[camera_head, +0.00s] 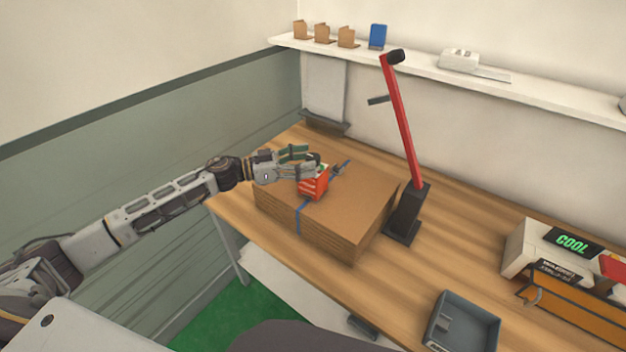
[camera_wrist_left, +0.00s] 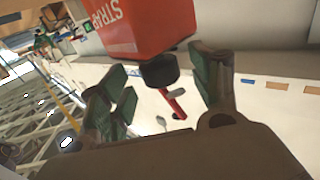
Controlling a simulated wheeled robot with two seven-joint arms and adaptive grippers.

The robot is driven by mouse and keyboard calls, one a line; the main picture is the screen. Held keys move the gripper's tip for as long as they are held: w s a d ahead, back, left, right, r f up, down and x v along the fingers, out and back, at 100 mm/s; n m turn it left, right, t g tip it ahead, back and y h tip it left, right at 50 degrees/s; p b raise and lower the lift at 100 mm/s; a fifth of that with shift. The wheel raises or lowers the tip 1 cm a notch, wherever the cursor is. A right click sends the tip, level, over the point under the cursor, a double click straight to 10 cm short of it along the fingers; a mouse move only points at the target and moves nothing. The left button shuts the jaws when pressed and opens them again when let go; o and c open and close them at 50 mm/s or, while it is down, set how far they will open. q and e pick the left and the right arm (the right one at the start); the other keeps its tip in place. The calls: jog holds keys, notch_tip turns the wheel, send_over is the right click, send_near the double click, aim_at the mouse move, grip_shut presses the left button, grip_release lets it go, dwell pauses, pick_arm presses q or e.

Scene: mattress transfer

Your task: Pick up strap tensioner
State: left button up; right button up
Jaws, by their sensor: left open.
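The strap tensioner (camera_head: 314,187), a red device with white lettering, sits on top of the stack of flat cardboard (camera_head: 352,205) beside a blue strap. In the left wrist view, its red face (camera_wrist_left: 138,25) with "STRAP" lettering fills the top middle. My left gripper (camera_head: 309,160) is open at the tensioner's upper, far side, with green finger pads. In the left wrist view, the left gripper's fingers (camera_wrist_left: 165,92) are spread wide, with nothing held between them. Whether a finger touches the tensioner I cannot tell. My right gripper is not in view.
A red lever on a black stand (camera_head: 404,130) rises just right of the cardboard. A grey tray (camera_head: 464,322) and a box machine with a green "COOL" display (camera_head: 572,243) stand further right on the wooden table (camera_head: 455,250). A shelf (camera_head: 420,66) runs along the wall.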

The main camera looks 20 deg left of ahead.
pick_arm(q)
jog(key=shift+x, duration=1.1)
jog(key=shift+w+d+r, duration=0.1)
jog(key=shift+w+d, duration=0.05)
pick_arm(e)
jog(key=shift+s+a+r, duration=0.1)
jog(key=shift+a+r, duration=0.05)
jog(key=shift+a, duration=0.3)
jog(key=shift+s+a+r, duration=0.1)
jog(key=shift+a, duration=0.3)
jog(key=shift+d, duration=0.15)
pick_arm(q)
jog(key=c, duration=1.1)
grip_shut()
jog(key=shift+r, duration=0.1)
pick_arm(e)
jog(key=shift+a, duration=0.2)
